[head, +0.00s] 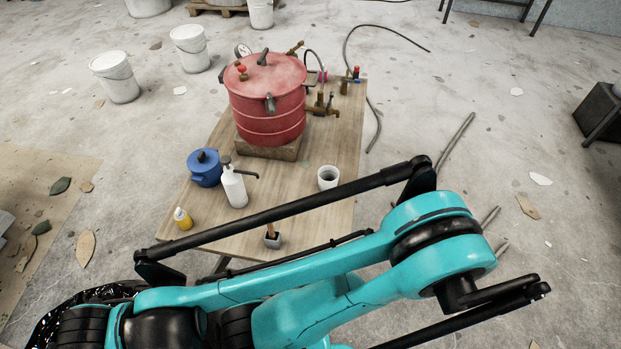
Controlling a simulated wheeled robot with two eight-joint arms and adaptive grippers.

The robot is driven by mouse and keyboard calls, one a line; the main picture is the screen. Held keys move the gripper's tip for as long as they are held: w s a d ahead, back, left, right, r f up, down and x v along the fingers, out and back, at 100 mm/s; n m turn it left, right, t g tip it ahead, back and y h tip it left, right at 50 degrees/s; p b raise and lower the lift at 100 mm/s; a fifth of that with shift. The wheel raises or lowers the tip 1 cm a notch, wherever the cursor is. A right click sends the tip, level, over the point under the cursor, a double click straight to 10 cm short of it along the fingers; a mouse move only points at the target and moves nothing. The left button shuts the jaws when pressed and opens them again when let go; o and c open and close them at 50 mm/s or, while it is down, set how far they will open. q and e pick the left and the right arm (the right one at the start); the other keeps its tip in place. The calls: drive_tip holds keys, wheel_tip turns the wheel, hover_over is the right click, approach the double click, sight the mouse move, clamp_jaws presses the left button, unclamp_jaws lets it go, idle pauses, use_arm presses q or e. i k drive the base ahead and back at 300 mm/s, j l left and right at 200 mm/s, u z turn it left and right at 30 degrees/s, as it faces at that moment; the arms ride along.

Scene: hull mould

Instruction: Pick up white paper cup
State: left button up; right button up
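A white paper cup (328,178) stands upright on the wooden table (345,130), right of the white pump bottle and in front of the red pot. Its open top shows a dark inside. Neither of my grippers can be made out in this view. The front edge of the table is partly hidden behind the arm.
On the table stand a red pot (268,100) with brass valves, a blue pot (205,168), a white pump bottle (233,186), a yellow bottle (182,218) and a small dark block with a wooden handle (272,238). White buckets (115,78) stand on the floor behind left.

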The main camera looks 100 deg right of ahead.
sight(328, 176)
drive_tip(key=z, duration=3.65)
drive_tip(key=i+l+u, duration=0.3)
drive_tip(key=i+l, duration=0.2)
